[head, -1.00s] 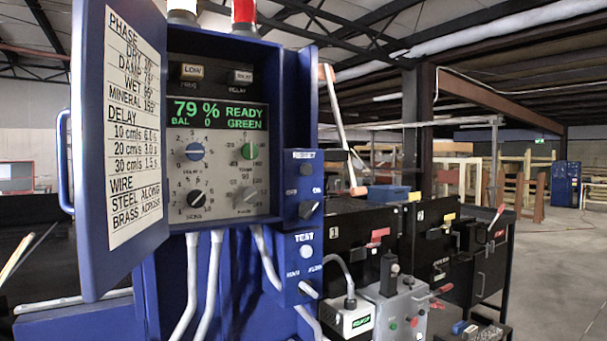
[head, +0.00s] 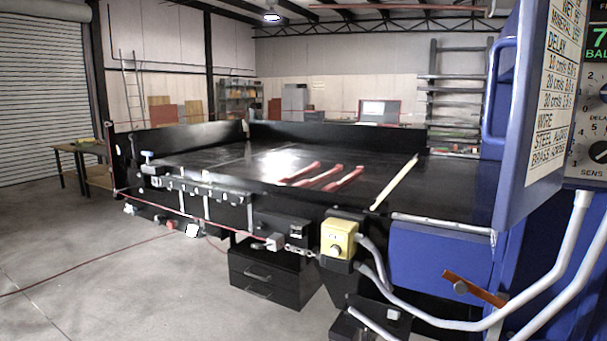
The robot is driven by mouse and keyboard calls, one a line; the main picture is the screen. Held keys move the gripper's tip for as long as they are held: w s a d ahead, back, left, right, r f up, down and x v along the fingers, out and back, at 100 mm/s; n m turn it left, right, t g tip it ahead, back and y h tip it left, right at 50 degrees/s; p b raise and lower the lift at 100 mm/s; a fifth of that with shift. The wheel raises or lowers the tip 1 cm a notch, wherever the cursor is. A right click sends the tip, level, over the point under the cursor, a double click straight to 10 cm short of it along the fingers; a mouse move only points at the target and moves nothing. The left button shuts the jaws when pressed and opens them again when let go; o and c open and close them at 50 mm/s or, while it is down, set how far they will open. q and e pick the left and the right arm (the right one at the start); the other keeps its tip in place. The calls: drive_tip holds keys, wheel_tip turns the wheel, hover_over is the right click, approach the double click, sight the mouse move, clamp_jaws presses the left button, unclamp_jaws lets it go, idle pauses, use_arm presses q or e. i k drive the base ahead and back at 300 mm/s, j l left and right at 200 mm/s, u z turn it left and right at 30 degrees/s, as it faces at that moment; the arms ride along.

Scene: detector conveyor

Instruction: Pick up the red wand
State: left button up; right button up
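Three slim red bars lie side by side on the black conveyor belt: a left one (head: 299,172), a middle one (head: 321,177) and a right one (head: 344,180). They are small in the head view, and I cannot tell whether any of them is the red wand. A long pale stick (head: 396,183) lies slanted across the belt to their right. Neither of my grippers is in view.
The black conveyor (head: 200,157) has raised back walls and a front rail of fittings. A yellow box (head: 340,238) is on its front side. The blue detector cabinet's open door (head: 520,110) stands at the right. The concrete floor (head: 120,260) at front left is mostly clear.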

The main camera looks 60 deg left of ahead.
sight(282, 180)
drive_tip(key=u, duration=1.9)
drive_tip(key=i+j+z, duration=0.1)
drive_tip(key=z, duration=0.25)
drive_tip(key=j+z, duration=0.3)
drive_tip(key=i+z, duration=0.1)
drive_tip(key=z, duration=0.25)
